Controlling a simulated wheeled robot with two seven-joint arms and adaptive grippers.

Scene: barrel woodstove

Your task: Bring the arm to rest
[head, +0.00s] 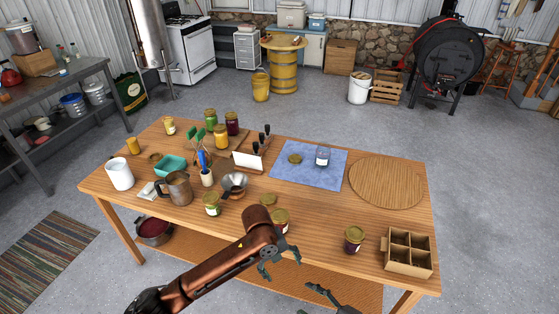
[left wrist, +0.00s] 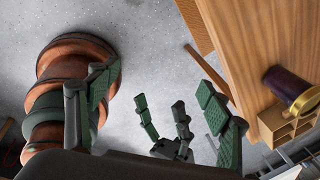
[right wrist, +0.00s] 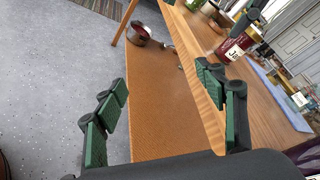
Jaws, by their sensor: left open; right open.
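My left gripper (head: 281,266) is open and empty, off the front edge of the wooden table (head: 320,225). Its spread fingers also show in the left wrist view (left wrist: 155,90). My right gripper (head: 320,296) is open and empty, lower and nearer, at the bottom of the head view. Its two fingers stand apart in the right wrist view (right wrist: 165,85), and it also shows between the left fingers in the left wrist view (left wrist: 170,138). Most of my right arm is outside the head view.
A dark jar (head: 354,240) and a divided wooden box (head: 408,251) stand near the table's front right. A jar with a dark red filling (head: 280,221) stands just behind my left gripper. A pot (head: 153,231) sits on the lower shelf. Open floor lies right of the table.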

